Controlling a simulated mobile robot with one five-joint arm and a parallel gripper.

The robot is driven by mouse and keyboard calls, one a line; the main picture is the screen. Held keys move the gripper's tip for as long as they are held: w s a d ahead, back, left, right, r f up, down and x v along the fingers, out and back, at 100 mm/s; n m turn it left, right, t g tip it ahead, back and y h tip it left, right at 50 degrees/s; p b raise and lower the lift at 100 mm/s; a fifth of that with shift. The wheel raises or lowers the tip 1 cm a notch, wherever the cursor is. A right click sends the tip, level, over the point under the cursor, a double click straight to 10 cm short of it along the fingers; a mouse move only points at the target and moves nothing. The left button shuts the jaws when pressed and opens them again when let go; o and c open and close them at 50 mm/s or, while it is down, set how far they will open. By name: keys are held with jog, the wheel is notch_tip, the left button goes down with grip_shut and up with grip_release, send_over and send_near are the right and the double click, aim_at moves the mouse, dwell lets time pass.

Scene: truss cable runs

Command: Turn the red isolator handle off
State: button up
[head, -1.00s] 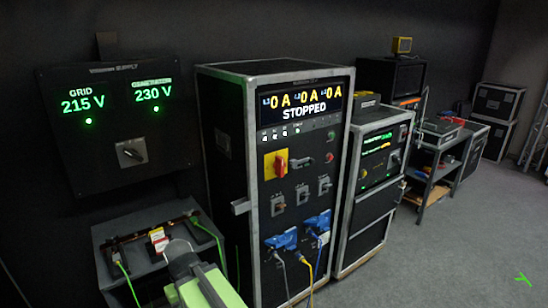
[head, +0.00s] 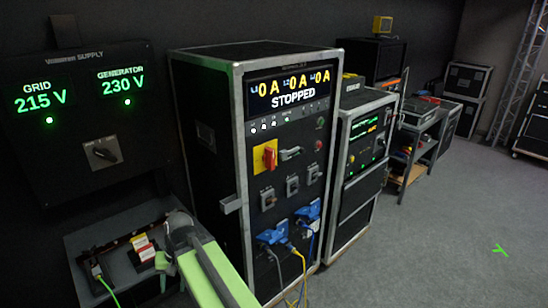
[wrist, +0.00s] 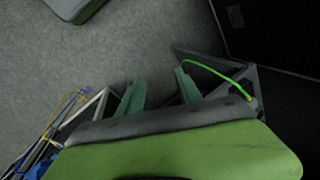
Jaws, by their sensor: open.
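The red isolator handle (head: 269,156) sits on a yellow plate on the upper left of the tall black rack's front (head: 236,130). The handle looks upright in the head view. The rack's display (head: 291,89) reads 0 A three times and STOPPED. My arm, green and grey, rises from the bottom of the head view, low and to the left of the rack; its gripper end is not clear there. The handle is not in the wrist view.
A supply panel (head: 85,130) on the left wall reads grid 215 V and generator 230 V, with a rotary switch (head: 102,153). Below it is a low grey table (head: 90,240). Blue plugs (head: 272,234) and cables hang from the rack's lower front. Floor is open at right.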

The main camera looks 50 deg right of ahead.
jog(key=w+d+r+m+t+y, duration=0.1)
jog(key=d+r+m+t, duration=0.1)
jog(key=d+m, duration=0.3)
jog(key=w+d+r+m+t+y, duration=0.2)
jog(key=d+m, duration=0.2)
jog(key=d, duration=0.3)
jog(key=m+t+h, duration=0.7)
jog(key=m+t, duration=0.6)
jog(key=m, duration=1)
send_near(273, 156)
jog(key=w, duration=0.6)
jog(key=w+d, duration=0.1)
jog(key=w, duration=0.2)
jog(key=shift+w+r, duration=0.15)
jog(key=shift+w, duration=0.2)
grip_shut()
